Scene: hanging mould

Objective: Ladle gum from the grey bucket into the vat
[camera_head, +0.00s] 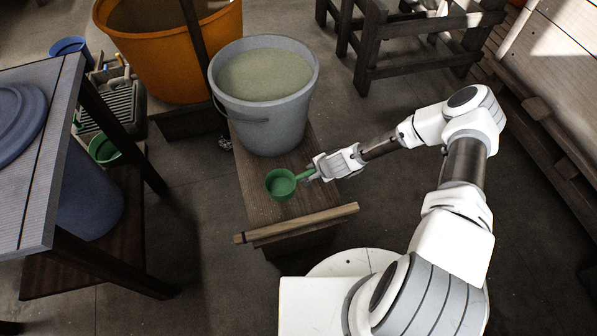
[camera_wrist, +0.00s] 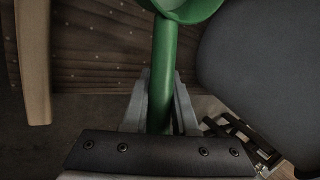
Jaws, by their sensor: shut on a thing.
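The grey bucket (camera_head: 268,122) stands on a low wooden bench, filled near its rim with pale greenish gum (camera_head: 264,74). A green ladle (camera_head: 281,184) with a round cup is in front of the bucket, over the bench. My gripper (camera_head: 311,174) is shut on the ladle's handle (camera_wrist: 163,65), which runs between the two fingers in the wrist view. The ladle's cup looks empty from above in the head view. The large orange vat (camera_head: 172,60) stands behind and left of the bucket, its inside partly in view. The bucket's dark side (camera_wrist: 262,60) fills the wrist view's right.
A wooden stick (camera_head: 300,223) lies across the bench's (camera_head: 253,172) near end. A table (camera_head: 40,140) with a blue lid (camera_head: 18,120) stands at left. A dark post (camera_head: 193,32) rises before the vat. A wooden trestle (camera_head: 372,40) stands at the back right.

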